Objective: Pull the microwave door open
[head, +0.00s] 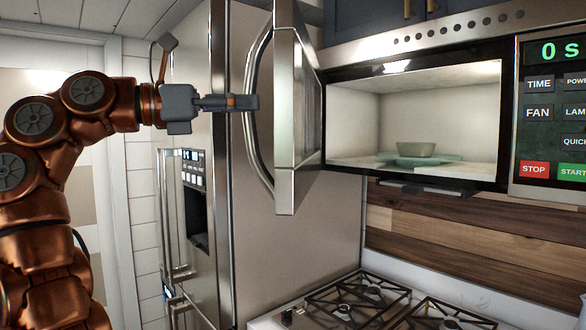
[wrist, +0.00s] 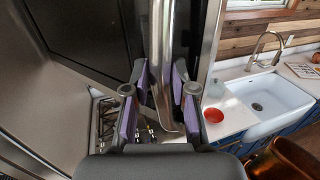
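The microwave door (head: 297,115) stands swung well out from the microwave (head: 420,105), at a steep angle to its front. Its curved metal handle (head: 258,115) is on the outer face, to the left. My gripper (head: 245,102) is at the handle's middle. In the wrist view my gripper (wrist: 161,85) has its purple-padded fingers apart, one on each side of the handle (wrist: 163,45). Narrow gaps seem to show beside the handle, so the fingers look open around it. The lit cavity is in full view, with a small green bowl (head: 416,150) on a plate inside.
A steel fridge (head: 300,240) stands behind and left of the door. A gas stove (head: 365,300) lies below the microwave. The control panel (head: 552,110) is at the right. The wrist view shows a white sink (wrist: 257,105) and a red bowl (wrist: 213,115) on the counter.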

